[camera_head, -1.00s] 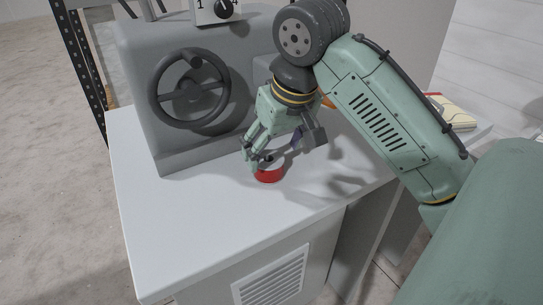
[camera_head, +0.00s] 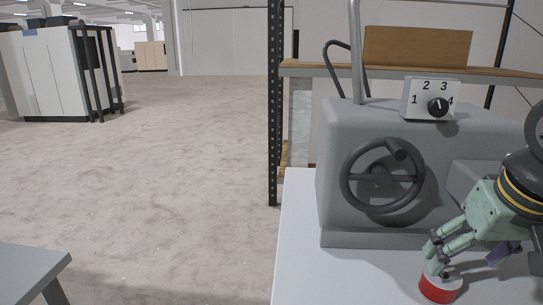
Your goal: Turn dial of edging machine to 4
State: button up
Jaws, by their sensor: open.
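The edging machine (camera_head: 345,135) is a grey housing on a white table, with a black handwheel (camera_head: 383,176) on its front. A small white panel (camera_head: 410,112) on top carries the numbers 1 to 4 around a black dial (camera_head: 438,107). The dial's pointer is too small to read surely. My gripper (camera_head: 433,262) is low at the right, open, well below the dial and not touching it. Its fingertips are at the top of a red and white round container (camera_head: 440,289); I cannot tell whether they touch it.
The white tabletop (camera_head: 310,275) is clear left of the container. A shelf rack (camera_head: 274,120) with a wooden box (camera_head: 417,47) stands behind the machine. Open floor (camera_head: 180,160) lies to the left. A grey table corner (camera_head: 30,272) shows at the lower left.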

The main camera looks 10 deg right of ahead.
aim_at(438, 107)
jog(key=k+j, duration=0.8)
